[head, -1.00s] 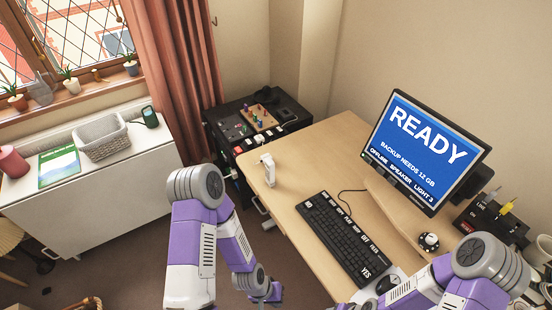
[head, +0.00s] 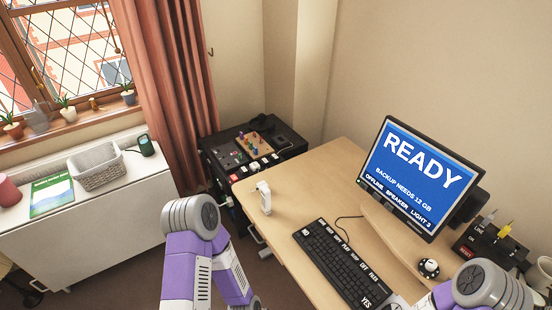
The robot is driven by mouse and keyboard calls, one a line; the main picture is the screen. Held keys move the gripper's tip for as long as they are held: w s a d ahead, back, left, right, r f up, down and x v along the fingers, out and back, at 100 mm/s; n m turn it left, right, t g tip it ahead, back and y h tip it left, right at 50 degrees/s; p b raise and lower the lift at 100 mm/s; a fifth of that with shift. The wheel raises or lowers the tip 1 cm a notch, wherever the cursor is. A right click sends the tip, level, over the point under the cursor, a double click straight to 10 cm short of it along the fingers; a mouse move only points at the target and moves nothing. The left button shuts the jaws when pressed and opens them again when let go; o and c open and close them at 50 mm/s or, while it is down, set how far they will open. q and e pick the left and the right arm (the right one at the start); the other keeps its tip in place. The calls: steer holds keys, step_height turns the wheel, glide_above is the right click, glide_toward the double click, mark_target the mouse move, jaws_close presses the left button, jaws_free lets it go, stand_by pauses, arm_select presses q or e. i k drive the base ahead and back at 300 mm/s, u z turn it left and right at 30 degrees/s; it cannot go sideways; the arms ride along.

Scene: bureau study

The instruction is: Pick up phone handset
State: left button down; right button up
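A small white upright object (head: 264,197) stands on the left part of the wooden desk (head: 290,228); it may be the phone handset, but its shape is too small to be sure. A dark green device (head: 146,145) stands on the white cabinet under the window, and I cannot tell what it is. My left arm comes up at the bottom centre, and its gripper is below the picture. My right arm shows at the lower right, with its gripper out of view too. Neither arm touches the white object.
A keyboard (head: 343,262) lies on the desk in front of a monitor (head: 420,175) reading READY. A black unit (head: 250,150) with a pegged board stands behind the desk's left end. Desk around the white object is clear.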

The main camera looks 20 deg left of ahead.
mark_target(266, 193)
steer(key=u, duration=1.95)
steer(key=i, duration=1.8)
steer(key=z, duration=2.6)
